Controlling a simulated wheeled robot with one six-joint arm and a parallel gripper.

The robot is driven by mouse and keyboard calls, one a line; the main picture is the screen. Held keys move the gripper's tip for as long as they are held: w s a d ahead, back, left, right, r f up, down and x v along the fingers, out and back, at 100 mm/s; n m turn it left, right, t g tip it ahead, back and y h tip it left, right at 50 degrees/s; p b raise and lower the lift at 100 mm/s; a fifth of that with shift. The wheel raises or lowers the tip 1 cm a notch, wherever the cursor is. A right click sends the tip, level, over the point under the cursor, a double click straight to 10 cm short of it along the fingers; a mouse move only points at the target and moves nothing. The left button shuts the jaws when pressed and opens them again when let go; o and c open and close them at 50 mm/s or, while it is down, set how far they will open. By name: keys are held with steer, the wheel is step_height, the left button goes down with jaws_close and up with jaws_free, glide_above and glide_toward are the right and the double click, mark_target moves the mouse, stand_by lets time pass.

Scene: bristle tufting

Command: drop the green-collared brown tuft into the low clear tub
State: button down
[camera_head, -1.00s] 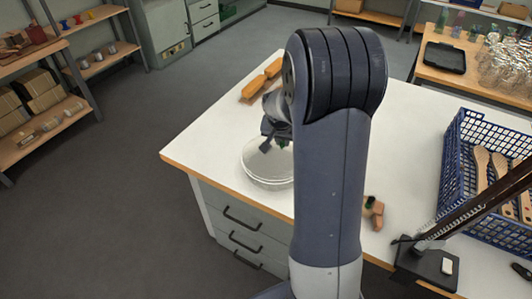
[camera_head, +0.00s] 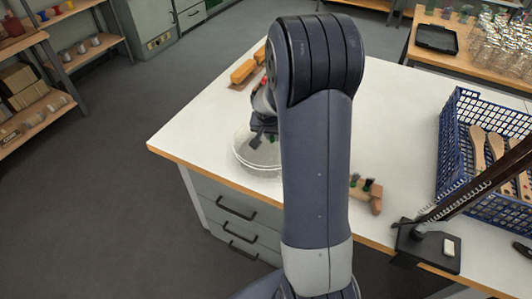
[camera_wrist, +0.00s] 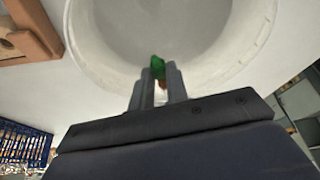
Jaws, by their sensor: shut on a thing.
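The low clear tub (camera_head: 243,158) stands on the white bench near its left edge, partly hidden behind my arm. In the wrist view the round tub (camera_wrist: 250,50) fills the upper middle. My gripper (camera_wrist: 158,80) is shut on the green-collared brown tuft (camera_wrist: 157,67); the green collar shows between the fingertips, with a little brown below it. The fingertips and tuft overlap the tub's near inner side in the wrist view; their exact height over it is unclear. In the head view my gripper (camera_head: 262,133) is at the tub, mostly hidden by my arm.
A wooden block with dark and green pegs (camera_head: 366,190) lies right of my arm. Orange-brown wooden pieces (camera_head: 243,71) lie behind the tub. A blue crate (camera_head: 447,150) with wooden brushes and a black stand (camera_head: 428,250) occupy the right. The bench middle is clear.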

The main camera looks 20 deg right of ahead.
steer(key=c, duration=1.3)
jaws_free()
steer(key=shift+r, duration=0.1)
steer(key=v, duration=1)
steer(key=shift+s+r, duration=0.1)
steer(key=shift+r, duration=0.2)
steer(key=shift+f, duration=0.1)
steer(key=x, duration=1)
steer(key=shift+f, duration=0.35)
step_height(320, 180, up, 3)
steer(key=shift+f+p, duration=0.1)
steer(key=shift+p, duration=0.8)
steer(key=shift+r, duration=0.4)
